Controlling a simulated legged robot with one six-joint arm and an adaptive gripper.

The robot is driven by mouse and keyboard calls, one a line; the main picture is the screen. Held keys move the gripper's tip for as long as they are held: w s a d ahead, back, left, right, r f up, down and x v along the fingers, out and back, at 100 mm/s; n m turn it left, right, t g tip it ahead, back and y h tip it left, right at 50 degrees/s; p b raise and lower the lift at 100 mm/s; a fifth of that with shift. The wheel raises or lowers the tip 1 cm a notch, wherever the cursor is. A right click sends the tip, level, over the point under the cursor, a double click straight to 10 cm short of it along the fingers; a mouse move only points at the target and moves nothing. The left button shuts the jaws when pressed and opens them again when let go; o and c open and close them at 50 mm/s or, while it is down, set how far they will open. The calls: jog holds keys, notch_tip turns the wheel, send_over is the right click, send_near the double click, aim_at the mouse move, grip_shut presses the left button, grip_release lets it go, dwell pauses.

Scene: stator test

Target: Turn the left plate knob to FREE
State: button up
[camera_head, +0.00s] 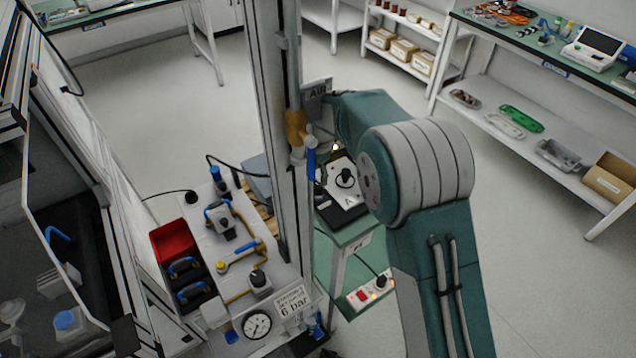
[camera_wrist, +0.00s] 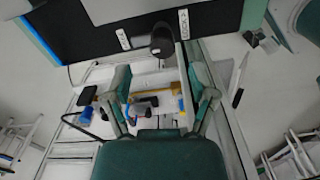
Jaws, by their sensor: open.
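In the wrist view, a dark rounded knob (camera_wrist: 163,42) stands out from a black surface, beyond and slightly above my gripper's fingers. A small label beside it seems to read LOCK (camera_wrist: 183,24). Another white label (camera_wrist: 123,39) to its left is too small to read. My gripper (camera_wrist: 158,82) is open, its two green fingers spread with nothing held between them. In the head view, a black knob (camera_head: 345,178) sits on a white plate (camera_head: 349,200) marked A. I cannot tell whether it is the same knob.
A tall metal post (camera_head: 273,120) with a blue-handled valve (camera_head: 311,158) and AIR sign (camera_head: 317,90) stands close to my arm. A panel with hoses, gauge (camera_head: 256,325) and red bin (camera_head: 175,241) lies front left. Open floor (camera_head: 150,110) lies behind left.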

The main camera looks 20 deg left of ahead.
aim_at(318, 184)
notch_tip(318, 184, up, 6)
jog(key=shift+r, duration=0.25)
dwell(0.4)
jog(key=s+d+r+m+t, duration=0.1)
jog(key=s+d+r+m, duration=0.3)
jog(key=d+r+m, duration=0.4)
jog(key=s+d+r+m+t, duration=0.1)
jog(key=s+d+r+m, duration=0.4)
jog(key=d, duration=0.6)
jog(key=s+d+m+t, duration=0.1)
jog(key=s+d+m, duration=0.5)
jog(key=s, duration=0.3)
jog(key=s+d+m+t, duration=0.2)
jog(key=s+d+m, duration=0.5)
jog(key=s, duration=0.2)
jog(key=shift+s+f+t, duration=0.2)
jog(key=shift+s+t, duration=0.1)
jog(key=shift+s, duration=0.05)
jog(key=shift+w, duration=0.1)
